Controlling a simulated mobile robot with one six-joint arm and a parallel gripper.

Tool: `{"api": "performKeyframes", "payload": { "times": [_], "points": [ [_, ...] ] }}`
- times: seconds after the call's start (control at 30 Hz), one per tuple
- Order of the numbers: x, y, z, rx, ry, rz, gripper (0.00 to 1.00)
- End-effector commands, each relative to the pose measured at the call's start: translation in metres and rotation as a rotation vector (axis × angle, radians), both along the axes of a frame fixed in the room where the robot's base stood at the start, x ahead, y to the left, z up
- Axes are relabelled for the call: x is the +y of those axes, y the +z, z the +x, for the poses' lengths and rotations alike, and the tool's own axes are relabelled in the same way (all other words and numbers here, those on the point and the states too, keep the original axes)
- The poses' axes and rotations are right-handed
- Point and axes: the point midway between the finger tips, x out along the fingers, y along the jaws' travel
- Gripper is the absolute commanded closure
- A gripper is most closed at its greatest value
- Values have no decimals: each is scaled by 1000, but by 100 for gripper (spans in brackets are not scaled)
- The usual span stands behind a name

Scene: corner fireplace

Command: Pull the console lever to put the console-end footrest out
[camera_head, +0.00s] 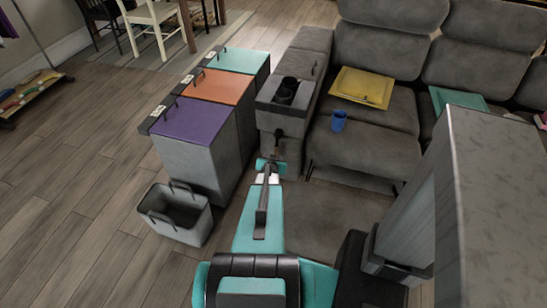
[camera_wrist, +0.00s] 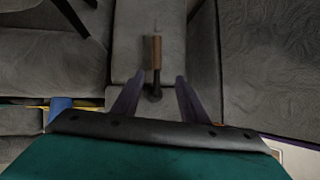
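The console (camera_head: 284,118) is a grey upholstered block at the near-left end of the sofa. Its lever (camera_head: 279,142) is on the front face, partly hidden by my gripper in the head view. In the wrist view the lever (camera_wrist: 152,52) shows a brown handle and a dark base. My gripper (camera_head: 270,165) is in front of the console. Its two fingers (camera_wrist: 155,80) are apart, one on each side of the lever in the wrist picture; I see no contact.
Three bins with teal, orange and purple (camera_head: 195,120) lids stand left of the console. A grey open basket (camera_head: 178,232) is in front of them.

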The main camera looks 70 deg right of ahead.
Motion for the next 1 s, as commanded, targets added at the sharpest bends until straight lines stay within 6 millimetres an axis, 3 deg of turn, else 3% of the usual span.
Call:
{"api": "performKeyframes", "payload": {
  "times": [0.33,1.0],
  "points": [
    [21,15,-7,0,0,-1,61],
    [23,17,-8,0,-1,-1,61]
  ]
}}
